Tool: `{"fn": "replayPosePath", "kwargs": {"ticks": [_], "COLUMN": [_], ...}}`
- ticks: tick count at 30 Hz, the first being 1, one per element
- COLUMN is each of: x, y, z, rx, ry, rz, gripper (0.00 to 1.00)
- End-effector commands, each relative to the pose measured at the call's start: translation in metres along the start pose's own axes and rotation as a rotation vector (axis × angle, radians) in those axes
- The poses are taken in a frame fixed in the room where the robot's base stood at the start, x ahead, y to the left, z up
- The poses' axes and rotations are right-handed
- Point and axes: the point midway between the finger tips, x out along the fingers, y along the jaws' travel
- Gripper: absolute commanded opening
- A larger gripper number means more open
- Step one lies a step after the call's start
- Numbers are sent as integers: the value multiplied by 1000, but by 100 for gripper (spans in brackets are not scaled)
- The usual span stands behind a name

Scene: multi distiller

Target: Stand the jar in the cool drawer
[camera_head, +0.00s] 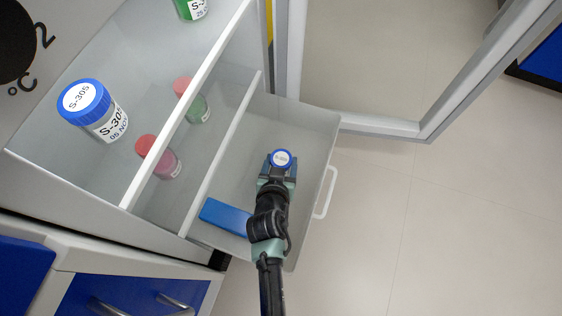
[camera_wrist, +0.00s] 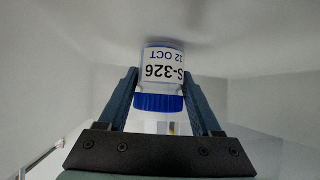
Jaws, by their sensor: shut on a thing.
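The jar (camera_head: 281,158) has a blue-rimmed lid with a white round label on top. In the wrist view the jar (camera_wrist: 161,68) shows a label reading S-326, 12 OCT, and sits between the two fingers. My gripper (camera_head: 278,165) is shut on it, and both fingers show in the wrist view (camera_wrist: 160,95). The jar is inside the pulled-out drawer (camera_head: 318,140) of the fridge, seen from above. I cannot tell whether its base touches the drawer floor.
A blue block (camera_head: 225,215) lies in the drawer left of my arm. A larger blue-lidded jar (camera_head: 95,108) stands on the upper shelf; two red-lidded jars (camera_head: 160,157) (camera_head: 192,100) stand lower. The open fridge door (camera_head: 360,125) is beyond the drawer.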

Motion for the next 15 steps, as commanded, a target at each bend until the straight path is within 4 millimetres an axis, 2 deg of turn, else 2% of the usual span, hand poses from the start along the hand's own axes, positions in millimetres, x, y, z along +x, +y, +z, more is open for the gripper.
{"fn": "replayPosePath", "kwargs": {"ticks": [4, 5, 9, 10, 15], "x": [2, 2, 2, 2, 2], "y": [0, 0, 0, 0, 0], "z": [3, 3, 2, 2, 2], "rx": [0, 0, 0, 0, 0], "ry": [1, 0, 0, 0, -1], "rz": [0, 0, 0, 0, 0], "gripper": [7, 67, 93, 96, 96]}}
